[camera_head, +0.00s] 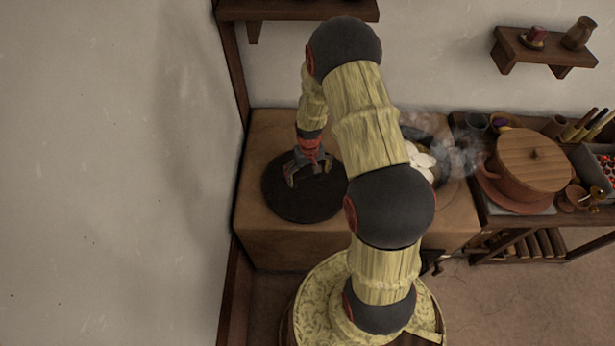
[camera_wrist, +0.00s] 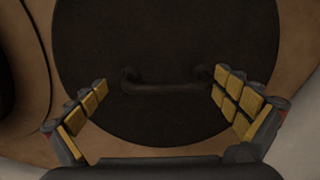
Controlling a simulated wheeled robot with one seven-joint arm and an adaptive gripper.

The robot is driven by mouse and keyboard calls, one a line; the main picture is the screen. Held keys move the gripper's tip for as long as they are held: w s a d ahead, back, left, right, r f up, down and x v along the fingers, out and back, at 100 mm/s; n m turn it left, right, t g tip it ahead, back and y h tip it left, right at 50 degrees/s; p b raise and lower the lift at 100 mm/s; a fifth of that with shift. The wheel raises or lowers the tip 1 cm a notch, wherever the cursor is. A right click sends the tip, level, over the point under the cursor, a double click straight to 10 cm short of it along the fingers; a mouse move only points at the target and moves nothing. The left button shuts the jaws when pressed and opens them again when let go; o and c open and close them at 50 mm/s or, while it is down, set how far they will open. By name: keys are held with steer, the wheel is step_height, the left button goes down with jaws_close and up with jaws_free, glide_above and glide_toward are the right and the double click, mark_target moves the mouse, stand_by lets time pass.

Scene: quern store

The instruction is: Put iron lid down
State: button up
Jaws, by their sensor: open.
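The iron lid (camera_head: 300,205) is a dark round disc lying flat on the left part of the tan hearth block. In the wrist view the iron lid (camera_wrist: 165,45) fills the middle, with its bar handle (camera_wrist: 168,86) running across it. My gripper (camera_head: 308,180) is above the lid. In the wrist view my open gripper (camera_wrist: 160,105) has its padded fingers spread, one at each side of the handle's ends, with nothing between the pads but the view of the handle. My arm hides part of the hearth.
The hearth block (camera_head: 275,245) has an opening with white contents (camera_head: 423,163) and steam to the right of the lid. A lidded clay pot (camera_head: 530,165) stands on the table at right. A wall (camera_head: 120,150) is close on the left. A shelf (camera_head: 545,50) hangs above.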

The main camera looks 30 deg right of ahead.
step_height(320, 180, up, 12)
steer(key=p, duration=0.4)
step_height(320, 180, up, 12)
steer(key=t, duration=0.1)
glide_above(309, 174)
steer(key=a, duration=0.4)
steer(key=s+a+r+n+t, duration=0.1)
steer(key=s+a+r, duration=0.1)
steer(key=r, duration=0.4)
steer(key=s+a+r+t, duration=0.1)
steer(key=s+a+r, duration=0.2)
steer(key=r, duration=0.4)
steer(key=s+a+r+t, duration=0.1)
steer(key=s+a+r, duration=0.2)
steer(key=s+r, duration=0.2)
steer(key=s+a+r+n+t, duration=0.1)
steer(key=s+a+r, duration=0.2)
steer(key=s, duration=0.6)
step_height(309, 174, up, 3)
steer(key=shift+s+f+t, duration=0.2)
steer(key=shift+s+t, duration=0.05)
steer(key=shift+t, duration=0.05)
steer(key=shift+c, duration=0.3)
